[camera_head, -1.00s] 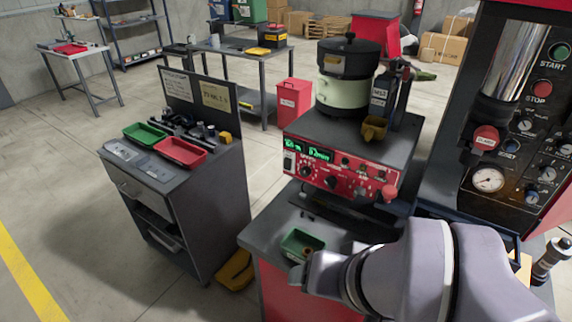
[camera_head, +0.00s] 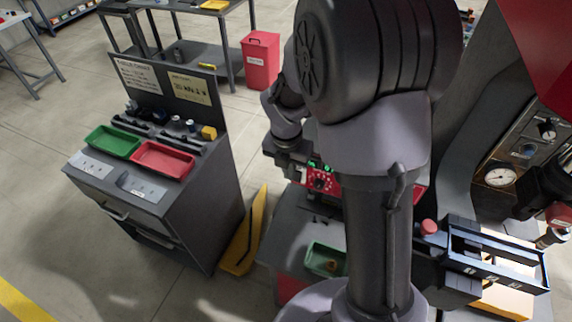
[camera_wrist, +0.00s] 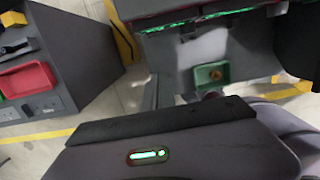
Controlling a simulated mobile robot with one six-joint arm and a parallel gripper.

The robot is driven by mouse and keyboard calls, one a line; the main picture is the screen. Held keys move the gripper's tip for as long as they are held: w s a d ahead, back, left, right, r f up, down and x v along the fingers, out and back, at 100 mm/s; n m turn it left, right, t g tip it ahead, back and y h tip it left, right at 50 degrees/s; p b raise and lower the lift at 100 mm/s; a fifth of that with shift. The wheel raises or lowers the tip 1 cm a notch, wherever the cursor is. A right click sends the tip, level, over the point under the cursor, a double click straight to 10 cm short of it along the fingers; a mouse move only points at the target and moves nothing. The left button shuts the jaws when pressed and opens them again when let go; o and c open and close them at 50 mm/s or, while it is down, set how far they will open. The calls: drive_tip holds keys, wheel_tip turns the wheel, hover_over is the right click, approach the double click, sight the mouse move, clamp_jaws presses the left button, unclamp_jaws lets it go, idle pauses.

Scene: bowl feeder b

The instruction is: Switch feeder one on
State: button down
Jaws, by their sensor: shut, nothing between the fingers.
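The feeder's red control panel (camera_head: 321,183) shows only in part behind my arm, with a small green lit readout (camera_head: 316,165) and a dark knob. The bowl on top and most of the panel are hidden by my arm. My gripper (camera_head: 286,156) is at the panel's left end, shut and empty; I cannot tell whether it touches anything. The left-end switch is too hidden to read. In the wrist view, a green glowing strip (camera_wrist: 205,17) runs along the top edge.
A green tray (camera_head: 316,261) sits on the bench before the feeder. A grey cabinet (camera_head: 207,225) with a green tray (camera_head: 112,142) and red tray (camera_head: 162,160) stands left. A red knob (camera_head: 429,227) and a dark-framed holder (camera_head: 494,256) are right of my arm.

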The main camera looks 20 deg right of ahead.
sight(297, 177)
drive_tip(key=w+d+f+b, duration=0.2)
drive_tip(key=f, duration=0.3)
drive_tip(key=w+d+f+b, duration=0.1)
drive_tip(key=f, duration=0.4)
drive_tip(key=shift+w+d+f+b, duration=0.25)
drive_tip(key=shift+w+d+b, duration=0.1)
drive_tip(key=shift+b, duration=0.05)
drive_tip(key=shift+w+d+r+p, duration=0.1)
drive_tip(key=shift+r+p, duration=0.55)
drive_tip(key=shift+r, duration=0.1)
